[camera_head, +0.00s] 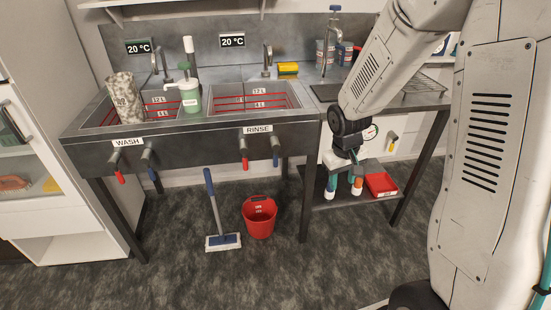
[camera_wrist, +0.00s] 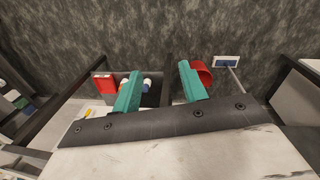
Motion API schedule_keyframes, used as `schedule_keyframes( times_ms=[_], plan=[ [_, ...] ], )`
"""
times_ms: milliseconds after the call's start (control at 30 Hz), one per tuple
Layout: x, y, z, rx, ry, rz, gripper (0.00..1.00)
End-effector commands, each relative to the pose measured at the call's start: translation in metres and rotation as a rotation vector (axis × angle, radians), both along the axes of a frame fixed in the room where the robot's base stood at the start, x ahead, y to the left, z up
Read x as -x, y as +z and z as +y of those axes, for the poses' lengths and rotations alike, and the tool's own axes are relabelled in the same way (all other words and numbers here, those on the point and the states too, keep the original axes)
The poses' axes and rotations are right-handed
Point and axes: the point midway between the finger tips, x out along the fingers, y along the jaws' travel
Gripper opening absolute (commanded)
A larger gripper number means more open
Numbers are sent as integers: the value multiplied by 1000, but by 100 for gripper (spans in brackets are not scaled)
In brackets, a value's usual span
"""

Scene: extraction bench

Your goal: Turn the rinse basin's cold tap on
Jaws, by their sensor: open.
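The rinse basin (camera_head: 265,97) is the right-hand basin of the steel sink, with a RINSE label (camera_head: 258,130) on its front. Under that label hang a red lever (camera_head: 244,160) and a blue lever (camera_head: 276,158), side by side and pointing down. The blue lever is the cold-coloured one. The rinse spout (camera_head: 267,60) stands behind the basin. My gripper (camera_head: 345,180) points down, right of and apart from the blue lever, in front of the right-hand bench. Its teal fingers also show in the wrist view (camera_wrist: 160,78), spread with nothing held. Neither lever shows in the wrist view.
The WASH basin (camera_head: 97,118) has its own red and blue levers. A red bucket (camera_head: 259,222) and a mop (camera_head: 222,240) stand on the floor below. A red tray (camera_head: 381,184) lies on the low shelf near my gripper. A dark bench leg (camera_head: 306,205) stands left of it.

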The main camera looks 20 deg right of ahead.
Motion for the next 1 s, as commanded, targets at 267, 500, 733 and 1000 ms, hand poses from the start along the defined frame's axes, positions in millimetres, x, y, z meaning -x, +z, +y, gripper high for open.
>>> schedule_keyframes(
  times_ms=[267, 500, 733, 1000],
  plan=[
    [-90, -121, -11, -37, 125, -238, 43],
    [-155, -212, 9, -155, 251, -566, 43],
    [-203, -226, 49, -341, 359, -1013, 43],
    [-231, -143, 72, -484, 434, -1427, 43]
  ],
)
